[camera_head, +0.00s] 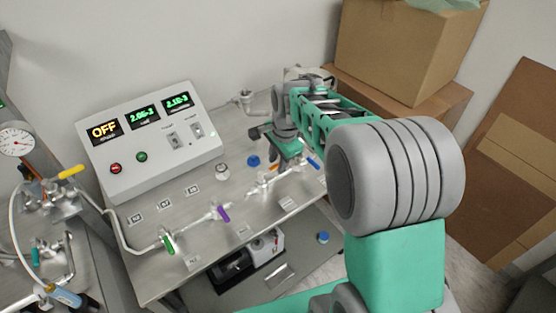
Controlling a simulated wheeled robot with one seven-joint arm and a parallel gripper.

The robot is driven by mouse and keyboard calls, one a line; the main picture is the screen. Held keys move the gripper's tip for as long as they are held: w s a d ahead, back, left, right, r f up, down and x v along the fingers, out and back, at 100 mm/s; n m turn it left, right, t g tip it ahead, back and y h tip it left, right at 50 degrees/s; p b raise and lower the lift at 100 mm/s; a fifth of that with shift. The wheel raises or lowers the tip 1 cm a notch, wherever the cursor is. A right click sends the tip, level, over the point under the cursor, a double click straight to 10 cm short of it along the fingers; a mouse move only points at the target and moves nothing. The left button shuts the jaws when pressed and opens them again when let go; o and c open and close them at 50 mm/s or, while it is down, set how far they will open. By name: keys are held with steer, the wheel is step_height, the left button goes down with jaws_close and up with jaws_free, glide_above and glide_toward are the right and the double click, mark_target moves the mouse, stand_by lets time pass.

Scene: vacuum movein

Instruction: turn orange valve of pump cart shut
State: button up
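The pump cart (150,280) has a grey metal top with a line of pipe and valves along its front. The small orange valve handle (267,178) is on this line, between the purple and blue handles. It is partly hard to make out. My gripper (284,150) hangs over the cart just above and behind the orange valve, at the end of my green and grey arm. I cannot tell whether the fingers touch the handle or how far apart they are.
A control box (150,140) with lit displays stands at the back left. Purple (223,213), green (169,245) and blue (313,164) handles share the pipe line. A yellow-handled valve (71,172) is at left. Cardboard boxes (395,55) stand at right.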

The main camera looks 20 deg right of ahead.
jaws_close()
stand_by(1.2)
